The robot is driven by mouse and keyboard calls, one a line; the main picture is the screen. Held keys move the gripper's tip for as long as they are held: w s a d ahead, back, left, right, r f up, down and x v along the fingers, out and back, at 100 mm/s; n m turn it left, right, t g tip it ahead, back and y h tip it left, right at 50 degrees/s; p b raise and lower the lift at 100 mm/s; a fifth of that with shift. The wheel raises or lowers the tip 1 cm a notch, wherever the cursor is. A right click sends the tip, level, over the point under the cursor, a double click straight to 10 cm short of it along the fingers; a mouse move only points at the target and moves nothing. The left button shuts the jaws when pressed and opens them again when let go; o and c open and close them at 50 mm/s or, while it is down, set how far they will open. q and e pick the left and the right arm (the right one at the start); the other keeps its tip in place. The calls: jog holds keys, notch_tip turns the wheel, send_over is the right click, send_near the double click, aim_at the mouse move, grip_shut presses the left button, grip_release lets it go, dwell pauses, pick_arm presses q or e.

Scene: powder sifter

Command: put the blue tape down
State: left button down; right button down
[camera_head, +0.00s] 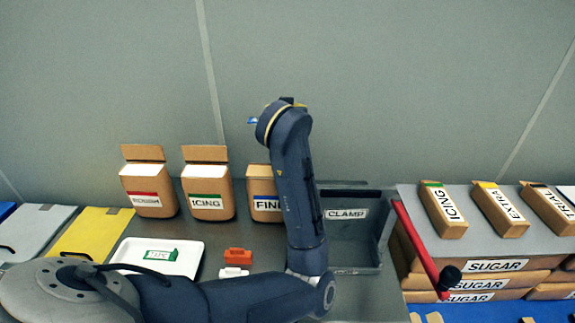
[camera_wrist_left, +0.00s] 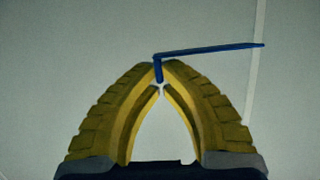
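The blue tape (camera_wrist_left: 205,50) is a thin bent strip in the left wrist view, pinched at its short end between the yellow fingertips of my left gripper (camera_wrist_left: 160,78). The fingertips meet on it, and its long part sticks out to the right. In the head view a small blue bit of the tape (camera_head: 252,121) shows beside my raised left wrist, against the grey wall. The left gripper itself is mostly hidden there behind my arm. My right gripper is not in view.
Boxes marked ICING (camera_head: 207,190) and FINE (camera_head: 264,203) stand behind. A grey CLAMP bin (camera_head: 350,255) is right of my arm, next to a red bar (camera_head: 415,245) and stacked sugar packs (camera_head: 490,282).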

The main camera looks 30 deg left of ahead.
pick_arm(q)
notch_tip(320, 180, down, 17)
jog(key=shift+r, duration=0.15)
dwell(0.6)
jog(key=c, duration=1.6)
grip_release()
jog(key=v, duration=0.7)
jog(key=shift+s+r, duration=0.15)
jog(key=shift+s, duration=0.1)
jog(key=shift+d, duration=0.1)
